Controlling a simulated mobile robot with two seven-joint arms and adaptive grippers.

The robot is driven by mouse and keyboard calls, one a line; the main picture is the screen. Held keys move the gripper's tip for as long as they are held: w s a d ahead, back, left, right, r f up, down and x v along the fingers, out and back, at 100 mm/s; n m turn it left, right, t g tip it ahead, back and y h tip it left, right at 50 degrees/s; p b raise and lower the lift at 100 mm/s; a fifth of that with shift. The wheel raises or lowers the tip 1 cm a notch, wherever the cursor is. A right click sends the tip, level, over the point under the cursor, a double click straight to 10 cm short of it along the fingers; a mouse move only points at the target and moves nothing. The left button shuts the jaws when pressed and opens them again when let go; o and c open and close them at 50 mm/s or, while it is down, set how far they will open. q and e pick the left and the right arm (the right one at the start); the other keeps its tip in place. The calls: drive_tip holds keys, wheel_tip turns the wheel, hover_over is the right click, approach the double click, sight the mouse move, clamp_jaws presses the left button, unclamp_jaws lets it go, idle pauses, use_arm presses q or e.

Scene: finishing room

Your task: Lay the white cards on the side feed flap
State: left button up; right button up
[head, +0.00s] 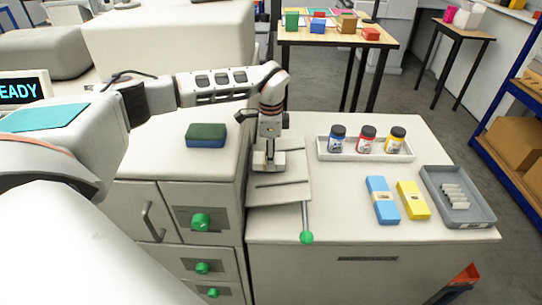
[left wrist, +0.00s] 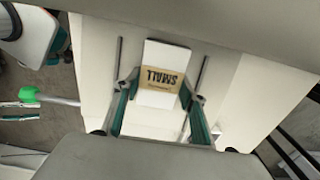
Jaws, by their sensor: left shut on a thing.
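My left gripper (head: 269,150) is shut on the white cards (head: 266,162), over the side feed flap (head: 293,190). The flap is a pale plate at the side of the machine. In the left wrist view the white cards (left wrist: 168,55) carry a tan band reading SMALL and sit between the two fingers of my left gripper (left wrist: 158,95). The cards are low over the flap; I cannot tell whether they touch it. Their underside is hidden. My right gripper is not in view.
A green-knobbed lever (head: 306,237) sticks out at the flap's front. On the counter are a blue pack (head: 381,192), a yellow pack (head: 412,209), a grey tray (head: 478,213) and a white tray of jars (head: 352,157). A green-and-blue sponge (head: 206,135) lies on the machine.

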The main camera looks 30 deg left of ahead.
use_arm(q)
drive_tip(key=shift+f, duration=0.2)
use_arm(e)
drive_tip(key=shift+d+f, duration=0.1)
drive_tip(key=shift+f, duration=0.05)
use_arm(q)
drive_tip(key=shift+f, duration=0.1)
drive_tip(key=o, duration=1.2)
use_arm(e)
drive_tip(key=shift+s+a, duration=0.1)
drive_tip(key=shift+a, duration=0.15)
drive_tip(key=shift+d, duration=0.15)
use_arm(q)
drive_tip(key=shift+r, duration=0.4)
wheel_tip(320, 180, up, 12)
drive_tip(key=b, duration=0.1)
drive_tip(key=shift+f+b, duration=0.2)
drive_tip(key=shift+b, duration=0.15)
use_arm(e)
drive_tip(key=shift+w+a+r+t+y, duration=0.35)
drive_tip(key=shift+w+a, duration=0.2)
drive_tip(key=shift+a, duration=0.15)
